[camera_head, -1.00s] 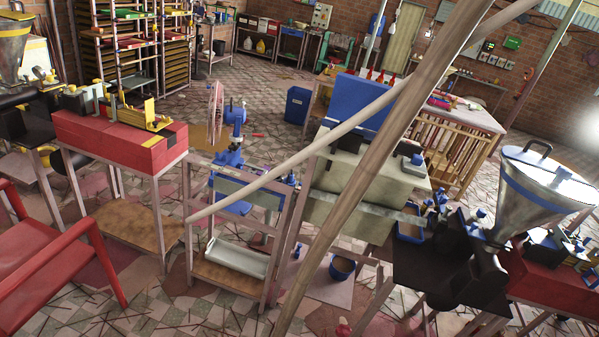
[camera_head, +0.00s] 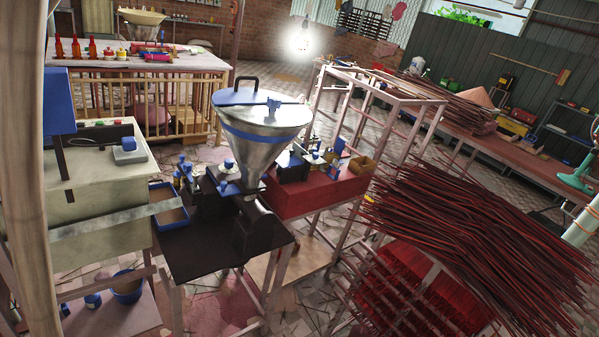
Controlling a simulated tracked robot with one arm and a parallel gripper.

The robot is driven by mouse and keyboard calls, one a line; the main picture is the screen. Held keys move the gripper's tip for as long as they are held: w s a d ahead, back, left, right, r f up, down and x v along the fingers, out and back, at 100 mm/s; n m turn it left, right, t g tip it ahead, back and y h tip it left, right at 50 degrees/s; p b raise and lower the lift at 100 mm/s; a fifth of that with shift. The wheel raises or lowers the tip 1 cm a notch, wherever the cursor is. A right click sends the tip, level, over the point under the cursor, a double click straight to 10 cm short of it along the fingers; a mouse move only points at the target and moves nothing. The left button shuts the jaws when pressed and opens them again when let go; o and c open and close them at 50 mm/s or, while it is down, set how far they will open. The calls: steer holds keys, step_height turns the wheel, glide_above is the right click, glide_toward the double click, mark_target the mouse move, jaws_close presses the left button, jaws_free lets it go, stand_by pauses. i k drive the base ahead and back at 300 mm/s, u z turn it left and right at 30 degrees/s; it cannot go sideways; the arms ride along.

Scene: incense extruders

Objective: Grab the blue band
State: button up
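A metal funnel-shaped hopper (camera_head: 262,165) stands on a dark machine near the middle of the view. A blue band (camera_head: 258,137) runs around its upper part, below a blue-edged lid with a dark handle. I cannot tell whether this is the band the task names; no separate loose blue band stands out. My gripper is not in view, so its state and its distance from the hopper do not show.
A wooden pole (camera_head: 22,150) rises close by at the left edge. A beige machine (camera_head: 92,185) stands left of the hopper, a red machine base (camera_head: 318,190) right of it. Dark red incense sticks (camera_head: 480,240) fill the lower right. A blue bucket (camera_head: 128,290) sits low at left.

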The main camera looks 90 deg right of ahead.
mark_target(336, 163)
steer(key=z, duration=1.55)
steer(key=i, duration=1.25)
steer(key=z, duration=1.5)
steer(key=i, duration=1)
steer(key=u, duration=0.1)
